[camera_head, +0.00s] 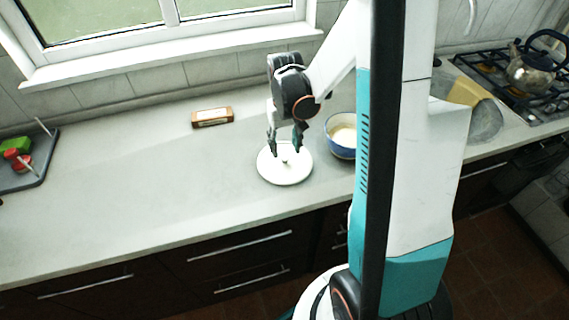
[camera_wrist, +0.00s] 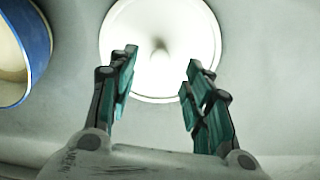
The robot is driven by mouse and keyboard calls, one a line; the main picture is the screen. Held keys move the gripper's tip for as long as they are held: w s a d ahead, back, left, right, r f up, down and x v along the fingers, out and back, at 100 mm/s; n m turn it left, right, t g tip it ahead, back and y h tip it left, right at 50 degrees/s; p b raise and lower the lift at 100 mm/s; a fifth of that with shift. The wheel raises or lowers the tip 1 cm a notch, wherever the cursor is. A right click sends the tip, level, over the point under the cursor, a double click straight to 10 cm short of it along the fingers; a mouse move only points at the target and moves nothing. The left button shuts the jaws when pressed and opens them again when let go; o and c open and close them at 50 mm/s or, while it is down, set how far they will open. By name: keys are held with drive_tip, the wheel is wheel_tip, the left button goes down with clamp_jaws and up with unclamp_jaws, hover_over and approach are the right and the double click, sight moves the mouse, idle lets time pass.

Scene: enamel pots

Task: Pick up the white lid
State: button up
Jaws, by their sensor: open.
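The white lid (camera_head: 286,174) lies flat on the grey counter, a round disc with a small knob in its middle. My gripper (camera_head: 284,150) is directly above the lid, pointing down, with its fingers apart around the knob's position. In the wrist view the lid (camera_wrist: 185,25) fills the top middle, and my open gripper (camera_wrist: 160,75) has one finger on each side of the knob. Nothing is between the fingers that I can see as held. I cannot tell whether the fingertips touch the lid.
A blue pot with pale contents (camera_head: 342,136) stands just right of the lid and also shows in the wrist view (camera_wrist: 40,55). A small brown box (camera_head: 212,117) lies behind. A dark tray (camera_head: 40,165) is at far left. A kettle (camera_head: 533,70) stands on the stove.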

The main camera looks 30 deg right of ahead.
sight(285, 157)
wheel_tip(285, 157, down, 5)
drive_tip(key=shift+b, duration=1.05)
drive_tip(key=shift+r, duration=0.1)
clamp_jaws()
